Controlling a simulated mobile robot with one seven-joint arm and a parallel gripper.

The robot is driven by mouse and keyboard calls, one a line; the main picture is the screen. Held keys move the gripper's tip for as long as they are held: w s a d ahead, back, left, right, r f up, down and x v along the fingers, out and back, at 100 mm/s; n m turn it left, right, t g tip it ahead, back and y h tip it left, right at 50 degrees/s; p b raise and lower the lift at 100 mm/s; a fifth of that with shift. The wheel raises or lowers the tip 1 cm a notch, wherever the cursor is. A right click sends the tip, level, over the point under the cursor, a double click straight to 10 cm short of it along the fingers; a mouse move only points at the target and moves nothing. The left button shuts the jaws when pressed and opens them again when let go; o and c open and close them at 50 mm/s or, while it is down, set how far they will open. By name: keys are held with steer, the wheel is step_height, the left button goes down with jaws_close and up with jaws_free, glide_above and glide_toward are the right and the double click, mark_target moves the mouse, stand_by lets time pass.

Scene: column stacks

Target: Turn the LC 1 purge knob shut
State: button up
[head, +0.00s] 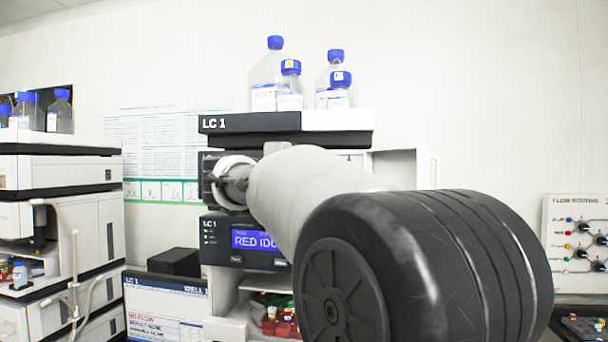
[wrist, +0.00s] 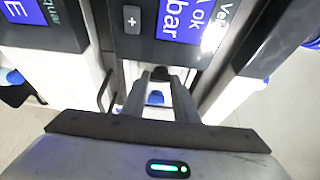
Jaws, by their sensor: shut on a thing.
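The LC 1 stack (head: 250,122) stands in the middle of the head view, with its name on the top module. My gripper (head: 222,182) is at the dark front module of this stack, above the module with the blue display (head: 258,240). My own arm covers much of the stack's front. In the wrist view my gripper's two fingers (wrist: 160,80) reach forward and close on a small dark knob (wrist: 159,74), which I take as the LC 1 purge knob. The knob is mostly hidden between the fingertips, so its turn angle cannot be read.
Bottles with blue caps (head: 290,85) stand on top of the LC 1 stack. Another stack (head: 60,200) with tubing is at the left. A panel with several knobs (head: 580,240) is on the right wall.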

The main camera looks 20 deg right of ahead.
stand_by(0.4)
steer(key=o, duration=0.8)
steer(key=b+v, duration=0.2)
steer(key=v, duration=1.5)
steer(key=shift+s+a, duration=0.15)
